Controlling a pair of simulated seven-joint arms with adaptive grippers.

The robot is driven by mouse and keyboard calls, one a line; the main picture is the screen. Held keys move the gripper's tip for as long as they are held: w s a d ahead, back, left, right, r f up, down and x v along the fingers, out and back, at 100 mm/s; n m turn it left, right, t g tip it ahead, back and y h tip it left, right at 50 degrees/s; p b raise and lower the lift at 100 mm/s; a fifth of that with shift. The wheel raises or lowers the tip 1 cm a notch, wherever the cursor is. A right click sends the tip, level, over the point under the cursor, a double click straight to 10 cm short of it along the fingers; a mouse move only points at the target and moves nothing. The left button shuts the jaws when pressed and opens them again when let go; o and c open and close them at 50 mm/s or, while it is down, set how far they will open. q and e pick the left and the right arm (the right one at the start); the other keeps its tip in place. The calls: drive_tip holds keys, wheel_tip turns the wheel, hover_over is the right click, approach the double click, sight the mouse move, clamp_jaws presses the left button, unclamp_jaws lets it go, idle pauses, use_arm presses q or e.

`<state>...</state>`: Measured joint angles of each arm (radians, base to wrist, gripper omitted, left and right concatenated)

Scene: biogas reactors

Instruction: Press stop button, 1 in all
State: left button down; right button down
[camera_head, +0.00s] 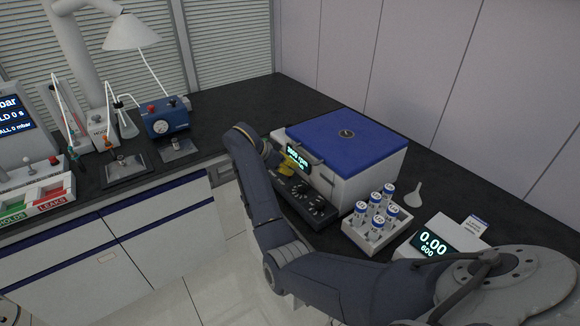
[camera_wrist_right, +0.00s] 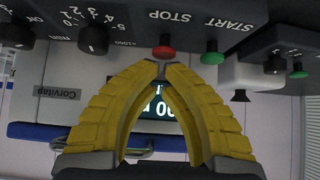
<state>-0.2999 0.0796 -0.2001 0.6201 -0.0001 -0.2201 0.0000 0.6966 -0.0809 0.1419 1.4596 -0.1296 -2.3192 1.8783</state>
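The red stop button (camera_wrist_right: 163,52) is on a dark panel under the printed word STOP in the right wrist view. My right gripper (camera_wrist_right: 161,70) has its yellow fingertips together just below the button in that view; I cannot tell whether they touch it. Nothing shows between the tips. The green start button (camera_wrist_right: 212,55) is to the right of it. In the head view, the panel (camera_head: 318,207) runs along the front of a blue-lidded white centrifuge (camera_head: 352,140), and my right gripper (camera_head: 286,168) hides its far end. My left gripper is not in view.
Several dark knobs (camera_wrist_right: 93,40) line the panel. A blue pump (camera_head: 165,118) stands on the left bench.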

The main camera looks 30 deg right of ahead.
drive_tip(key=shift+f, duration=1)
drive_tip(key=v, duration=0.7)
drive_tip(key=shift+a+r, duration=0.2)
drive_tip(key=shift+r, duration=0.05)
idle(0.3)
